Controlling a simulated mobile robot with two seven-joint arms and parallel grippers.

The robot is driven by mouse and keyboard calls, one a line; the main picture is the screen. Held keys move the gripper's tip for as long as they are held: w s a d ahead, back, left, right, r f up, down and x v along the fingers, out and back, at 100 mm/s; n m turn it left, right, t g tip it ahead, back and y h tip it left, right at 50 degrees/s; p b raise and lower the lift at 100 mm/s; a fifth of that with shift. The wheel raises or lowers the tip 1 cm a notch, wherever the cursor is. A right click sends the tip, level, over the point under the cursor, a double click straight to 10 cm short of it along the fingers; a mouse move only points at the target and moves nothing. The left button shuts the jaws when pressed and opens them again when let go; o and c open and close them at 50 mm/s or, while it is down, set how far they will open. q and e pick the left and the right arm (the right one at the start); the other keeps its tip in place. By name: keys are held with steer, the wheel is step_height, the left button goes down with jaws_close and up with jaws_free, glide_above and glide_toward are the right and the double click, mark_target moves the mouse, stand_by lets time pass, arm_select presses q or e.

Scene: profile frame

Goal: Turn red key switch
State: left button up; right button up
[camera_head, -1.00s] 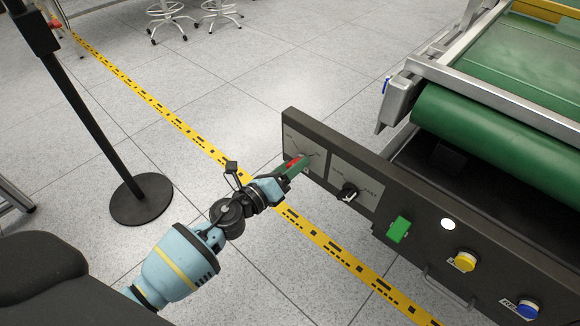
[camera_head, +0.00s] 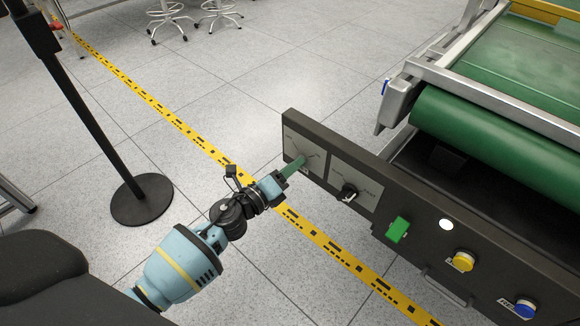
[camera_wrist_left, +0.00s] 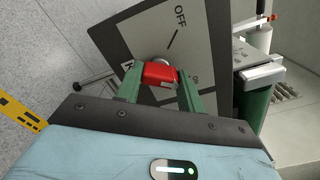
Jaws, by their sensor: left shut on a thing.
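The red key switch (camera_wrist_left: 160,73) sits on a pale label plate near the left end of the dark control panel, with OFF printed beside it in the left wrist view. My left gripper (camera_head: 295,166) reaches the panel from the lower left. In the left wrist view its green fingers (camera_wrist_left: 160,82) stand on both sides of the red key and are shut on it. In the head view the fingers hide the key. My right gripper is not in view.
Right of the key plate, the panel (camera_head: 392,193) carries a black knob (camera_head: 348,192), a green switch (camera_head: 398,229), a white light (camera_head: 447,224), a yellow button (camera_head: 465,261) and a blue button (camera_head: 526,308). A green conveyor (camera_head: 470,125) lies behind. A black post base (camera_head: 142,200) stands left.

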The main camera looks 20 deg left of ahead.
arm_select(q)
steer(key=shift+n+p, duration=3)
steer(key=shift+n, duration=4.8)
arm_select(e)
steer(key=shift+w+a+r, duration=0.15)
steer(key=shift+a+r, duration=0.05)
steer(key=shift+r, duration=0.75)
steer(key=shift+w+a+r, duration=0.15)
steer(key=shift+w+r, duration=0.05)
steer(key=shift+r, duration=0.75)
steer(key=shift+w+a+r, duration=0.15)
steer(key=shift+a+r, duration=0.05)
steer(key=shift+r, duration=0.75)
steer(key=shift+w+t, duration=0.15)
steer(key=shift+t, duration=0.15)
arm_select(q)
steer(key=o, duration=1)
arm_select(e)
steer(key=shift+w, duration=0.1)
